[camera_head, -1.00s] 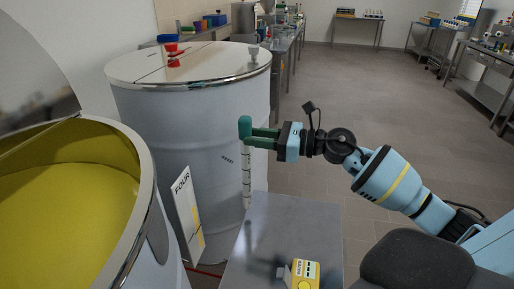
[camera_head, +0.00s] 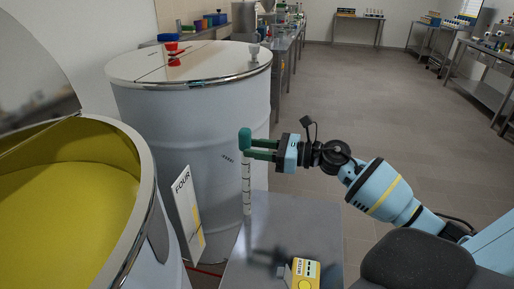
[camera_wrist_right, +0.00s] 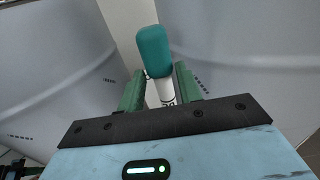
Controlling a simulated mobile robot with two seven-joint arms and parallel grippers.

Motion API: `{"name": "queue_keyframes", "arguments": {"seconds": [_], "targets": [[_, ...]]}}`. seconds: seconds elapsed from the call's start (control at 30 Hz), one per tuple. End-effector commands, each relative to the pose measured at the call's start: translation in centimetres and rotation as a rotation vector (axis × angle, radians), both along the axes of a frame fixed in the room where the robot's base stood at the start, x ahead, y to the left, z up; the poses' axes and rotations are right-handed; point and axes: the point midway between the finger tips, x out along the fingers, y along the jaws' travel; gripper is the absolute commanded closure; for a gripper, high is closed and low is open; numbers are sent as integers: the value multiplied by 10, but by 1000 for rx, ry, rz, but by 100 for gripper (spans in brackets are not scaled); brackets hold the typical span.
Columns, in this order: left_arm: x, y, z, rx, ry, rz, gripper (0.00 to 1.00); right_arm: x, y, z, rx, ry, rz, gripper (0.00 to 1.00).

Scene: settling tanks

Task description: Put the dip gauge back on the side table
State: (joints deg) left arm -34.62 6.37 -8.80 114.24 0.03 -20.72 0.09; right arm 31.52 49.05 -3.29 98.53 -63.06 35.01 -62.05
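The dip gauge (camera_head: 247,185) is a white marked rod with a green rounded handle on top. It stands upright, its foot at the far left corner of the grey side table (camera_head: 310,225). My right gripper (camera_head: 262,149) is open, its two green fingers spread either side of the gauge just below the handle. In the right wrist view the gauge handle (camera_wrist_right: 153,50) rises between the fingertips (camera_wrist_right: 160,85), with a gap visible beside the stem.
A yellow device (camera_head: 304,272) lies at the table's near end. An open tank of yellow liquid (camera_head: 70,215) is at left, with a sign reading FOUR (camera_head: 187,215) beside it. A closed pale tank (camera_head: 190,120) stands behind. The floor at right is clear.

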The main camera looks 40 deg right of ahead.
Motion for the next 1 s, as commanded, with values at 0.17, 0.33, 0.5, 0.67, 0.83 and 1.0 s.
{"name": "queue_keyframes", "arguments": {"seconds": [0.17,0.33,0.5,0.67,0.83,1.0], "targets": [[1,0,1,0,-3,-1,100,0,0,1,-1,-1,0,48],[1,0,2,0,-3,-1,100,0,0,1,0,-1,0,48],[6,0,8,1,-15,0,100,0,0,9,0,-5,-1,48],[-3,0,-4,0,8,0,100,-15,-14,0,-3,5,-2,48],[-11,0,-15,1,29,-1,100,-36,-30,0,-1,7,-1,48],[-14,0,-21,2,40,-2,100,-54,-46,2,-2,5,-1,48]]}}
